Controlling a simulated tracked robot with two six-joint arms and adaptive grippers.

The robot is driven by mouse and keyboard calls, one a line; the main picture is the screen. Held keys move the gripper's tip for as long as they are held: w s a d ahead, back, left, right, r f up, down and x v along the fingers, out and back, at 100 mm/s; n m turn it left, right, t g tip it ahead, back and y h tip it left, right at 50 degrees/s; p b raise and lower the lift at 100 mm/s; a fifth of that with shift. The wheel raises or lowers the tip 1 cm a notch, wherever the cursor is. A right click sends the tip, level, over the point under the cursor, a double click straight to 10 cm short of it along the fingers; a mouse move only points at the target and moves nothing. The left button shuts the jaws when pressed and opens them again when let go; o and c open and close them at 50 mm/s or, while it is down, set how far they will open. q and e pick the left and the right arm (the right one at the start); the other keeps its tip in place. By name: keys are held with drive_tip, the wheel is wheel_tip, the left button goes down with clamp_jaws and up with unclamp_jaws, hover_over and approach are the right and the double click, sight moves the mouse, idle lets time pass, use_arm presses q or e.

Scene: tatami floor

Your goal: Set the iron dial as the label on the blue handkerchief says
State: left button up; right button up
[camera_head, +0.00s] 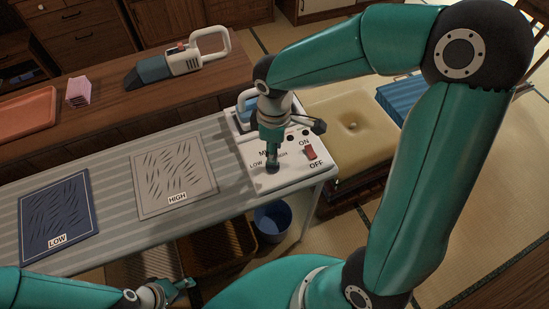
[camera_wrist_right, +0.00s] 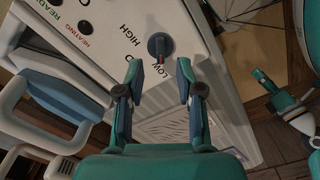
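The blue handkerchief (camera_head: 52,205) lies flat on the ironing board, and its label (camera_head: 57,241) reads LOW. The iron dial (camera_wrist_right: 160,46) is a dark round knob on a white panel (camera_wrist_right: 190,60) marked LOW and HIGH. Its exact setting is hard to read. My right gripper (camera_wrist_right: 160,78) is open, its fingertips just short of the dial and to either side of it in the right wrist view. In the head view the right gripper (camera_head: 272,165) points down over the panel and hides the dial. My left gripper (camera_head: 178,288) is low at the bottom edge, away from the panel.
A grey handkerchief (camera_head: 175,178) labelled HIGH lies beside the blue one. A red ON/OFF switch (camera_head: 310,152) is right of the dial. The blue-and-white iron (camera_wrist_right: 58,98) rests behind the panel. A handheld vacuum (camera_head: 180,60) stands on the wooden table behind.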

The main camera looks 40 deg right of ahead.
drive_tip(key=shift+f, duration=2.7)
clamp_jaws()
